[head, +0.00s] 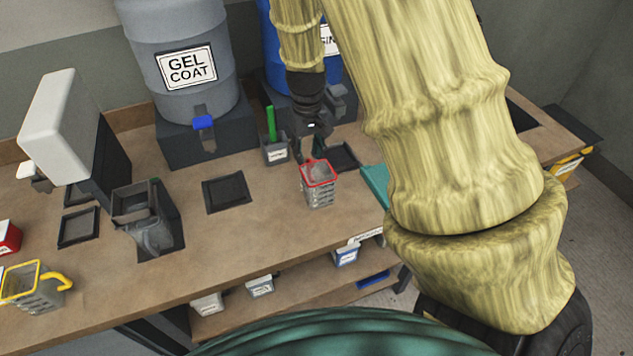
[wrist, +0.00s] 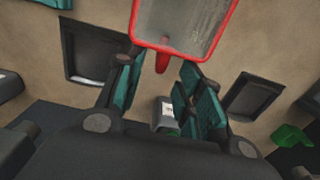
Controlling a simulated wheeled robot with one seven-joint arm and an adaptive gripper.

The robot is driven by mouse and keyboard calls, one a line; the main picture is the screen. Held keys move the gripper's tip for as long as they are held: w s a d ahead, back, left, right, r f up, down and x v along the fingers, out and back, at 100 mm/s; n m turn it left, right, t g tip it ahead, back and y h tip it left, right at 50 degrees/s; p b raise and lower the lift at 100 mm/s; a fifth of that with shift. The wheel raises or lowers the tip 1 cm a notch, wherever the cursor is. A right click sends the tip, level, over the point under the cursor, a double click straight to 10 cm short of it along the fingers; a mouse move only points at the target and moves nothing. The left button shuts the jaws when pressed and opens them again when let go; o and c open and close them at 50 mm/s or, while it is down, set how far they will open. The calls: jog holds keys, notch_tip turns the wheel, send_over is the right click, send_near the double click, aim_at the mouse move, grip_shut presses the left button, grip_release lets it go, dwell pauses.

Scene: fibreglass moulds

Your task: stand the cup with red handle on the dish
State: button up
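The cup with red handle (head: 319,190) is a clear, ribbed square cup with a red rim. It stands upright, apparently on the bench. In the wrist view the cup (wrist: 185,22) is at the top, and its red handle points down between my fingers. My gripper (head: 312,150) is behind the cup in the head view. Its fingers (wrist: 160,72) are open, with gaps on both sides of the handle. Dark, shallow square dishes lie on the bench: one left of the cup (head: 226,193), one behind it to the right (head: 343,157), and one far left (head: 78,228). I cannot tell which is the task's dish.
A labelled box with a green stick (head: 276,150) stands close behind the cup. The gel coat drum (head: 180,60) and a blue drum (head: 263,45) stand at the back. A teal mat (head: 375,185) lies right. A yellow-handled cup (head: 35,290) and dark holder (head: 148,215) are left.

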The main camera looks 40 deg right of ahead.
aim_at(315, 181)
jog(key=shift+f+p, duration=0.45)
jog(key=shift+f, duration=1.8)
grip_shut()
